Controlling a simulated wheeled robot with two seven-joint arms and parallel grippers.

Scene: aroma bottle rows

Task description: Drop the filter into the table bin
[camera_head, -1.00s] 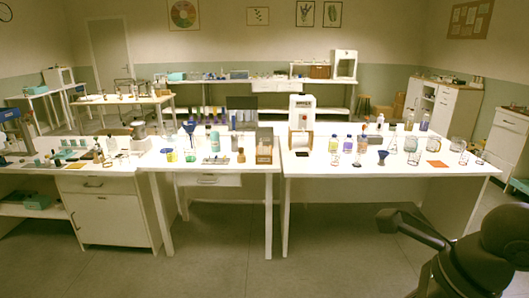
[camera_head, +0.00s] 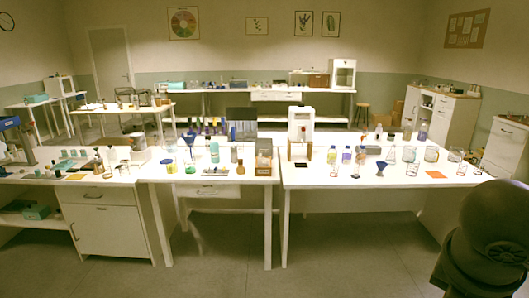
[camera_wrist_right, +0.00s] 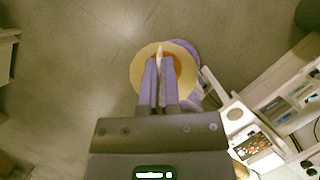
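My right gripper (camera_wrist_right: 160,62) shows in the right wrist view, its two fingers close together with a pale sliver of material between them. A cream, round, cone-like thing, which looks like the filter (camera_wrist_right: 141,72), spreads out around the fingertips, with orange-brown inside. The fingers cover its middle. A purple curved part shows behind its right edge; I cannot tell what it is. The bare floor lies below. My left gripper is in neither view. I cannot make out for sure which container is the table bin.
White tables (camera_head: 330,183) run across the head view with bottles, glassware and a blue funnel (camera_head: 382,166). An orange square (camera_head: 435,174) lies at the right. A white machine (camera_head: 300,125) stands mid-table. The floor in front is clear. In the wrist view, furniture edges are at right.

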